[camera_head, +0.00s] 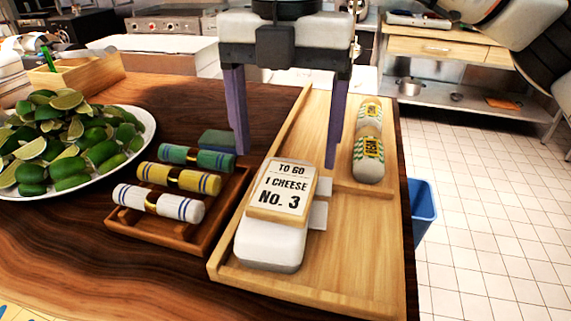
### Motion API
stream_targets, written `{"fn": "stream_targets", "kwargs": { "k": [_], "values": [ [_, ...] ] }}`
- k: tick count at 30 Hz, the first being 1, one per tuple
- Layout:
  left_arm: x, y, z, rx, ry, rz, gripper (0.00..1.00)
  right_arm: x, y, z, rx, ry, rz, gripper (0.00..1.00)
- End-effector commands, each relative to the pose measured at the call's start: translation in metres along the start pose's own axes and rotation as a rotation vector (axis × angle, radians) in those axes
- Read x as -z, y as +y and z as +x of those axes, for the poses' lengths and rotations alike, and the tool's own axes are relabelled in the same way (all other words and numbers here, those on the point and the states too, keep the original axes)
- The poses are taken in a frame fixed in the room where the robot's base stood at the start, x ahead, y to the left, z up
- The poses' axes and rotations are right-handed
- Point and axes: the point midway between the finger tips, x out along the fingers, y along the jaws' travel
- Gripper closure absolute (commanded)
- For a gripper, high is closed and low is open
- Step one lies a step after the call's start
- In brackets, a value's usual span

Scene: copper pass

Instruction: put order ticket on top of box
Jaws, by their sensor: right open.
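The order ticket (283,191) is a wooden-edged plaque with a white face reading "TO GO, 1 CHEESE, No. 3". It appears to lie on top of the white box (270,248), tilted toward me, with the box's front end showing below it. The box sits in the wooden tray (345,270). My right gripper (287,158) comes down from the top with its two purple fingers wide apart. The fingertips are just behind the ticket, one to each side, and nothing is between them. My left gripper is not in view.
A small rack (206,232) of rolled towels stands left of the tray, with a green-grey block (218,141) behind it. A plate of limes (75,145) is at the left. Two patterned rolls (368,150) lie at the tray's back right. A blue bin (422,208) stands below.

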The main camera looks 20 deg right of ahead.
Motion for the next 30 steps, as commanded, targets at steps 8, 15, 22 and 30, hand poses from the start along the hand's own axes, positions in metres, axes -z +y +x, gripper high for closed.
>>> {"fn": "stream_targets", "kwargs": {
  "k": [8, 15, 22, 30],
  "values": [
    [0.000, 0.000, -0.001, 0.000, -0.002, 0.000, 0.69, 0.000, 0.000, -0.052, 0.000, -0.001, 0.001, 0.19],
    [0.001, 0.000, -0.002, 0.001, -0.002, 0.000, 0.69, 0.000, 0.000, -0.065, 0.001, 0.001, 0.000, 0.19],
    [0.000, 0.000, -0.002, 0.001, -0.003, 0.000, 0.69, 0.000, 0.000, -0.065, 0.001, 0.001, 0.000, 0.19],
    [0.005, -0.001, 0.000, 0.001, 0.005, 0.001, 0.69, 0.000, 0.000, -0.065, 0.000, 0.000, 0.000, 0.19]
  ]
}}
